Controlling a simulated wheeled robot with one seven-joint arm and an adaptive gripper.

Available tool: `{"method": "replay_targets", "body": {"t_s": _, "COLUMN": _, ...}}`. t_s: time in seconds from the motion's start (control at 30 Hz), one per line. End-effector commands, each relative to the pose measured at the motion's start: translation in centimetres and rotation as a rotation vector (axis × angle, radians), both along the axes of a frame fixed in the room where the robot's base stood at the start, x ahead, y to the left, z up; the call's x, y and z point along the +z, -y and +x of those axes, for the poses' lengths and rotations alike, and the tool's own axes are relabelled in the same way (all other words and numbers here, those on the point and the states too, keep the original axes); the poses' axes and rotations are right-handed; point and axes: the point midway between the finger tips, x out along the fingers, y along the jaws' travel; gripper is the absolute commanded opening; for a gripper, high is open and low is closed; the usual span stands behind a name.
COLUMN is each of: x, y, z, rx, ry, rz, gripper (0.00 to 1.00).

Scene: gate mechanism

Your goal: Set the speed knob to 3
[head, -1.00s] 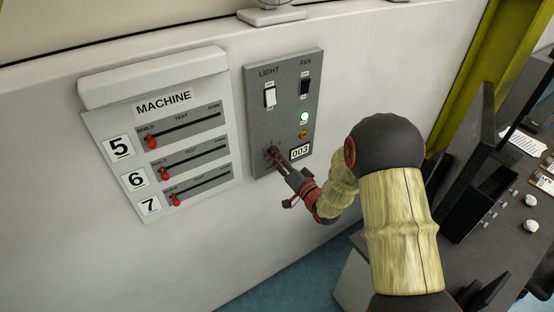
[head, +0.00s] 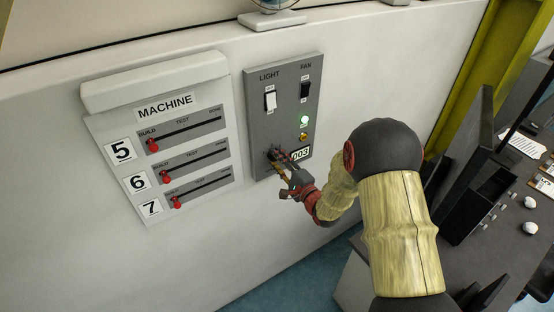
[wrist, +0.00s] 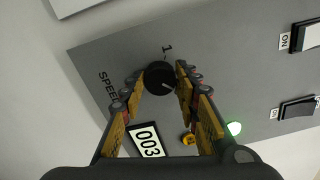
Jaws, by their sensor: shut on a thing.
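The speed knob (wrist: 160,77) is a round black dial on the grey panel (head: 287,130). It sits between the two fingertips of my gripper (wrist: 160,74), which is shut on it. A white mark on the knob points to the lower right in the wrist view, and a "1" is printed just above it. The word SPEED shows partly at the left. A small display beside the knob reads 003 (wrist: 146,140). In the head view my gripper (head: 277,160) is at the panel's lower left and largely hides the knob.
The LIGHT switch (head: 270,100), FAN switch (head: 305,89), a lit green lamp (head: 304,119) and a yellow button (head: 303,136) are on the same panel. The MACHINE board (head: 130,200) with red sliders is at the left. A dark desk (head: 490,240) stands at the right.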

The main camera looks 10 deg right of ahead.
Motion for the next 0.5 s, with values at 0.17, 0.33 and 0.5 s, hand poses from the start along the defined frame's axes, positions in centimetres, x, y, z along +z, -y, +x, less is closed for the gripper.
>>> {"method": "replay_targets", "body": {"t_s": 0.17, "x": -0.04, "y": 0.08, "z": -0.01, "rx": -0.002, "ry": -0.042, "rz": 0.121, "gripper": 0.06}}
{"method": "replay_targets", "body": {"t_s": 0.33, "x": -0.06, "y": 0.09, "z": 0.0, "rx": -0.002, "ry": -0.07, "rz": 0.207, "gripper": 0.06}}
{"method": "replay_targets", "body": {"t_s": 0.5, "x": -0.08, "y": 0.1, "z": -0.01, "rx": -0.002, "ry": -0.087, "rz": 0.258, "gripper": 0.06}}
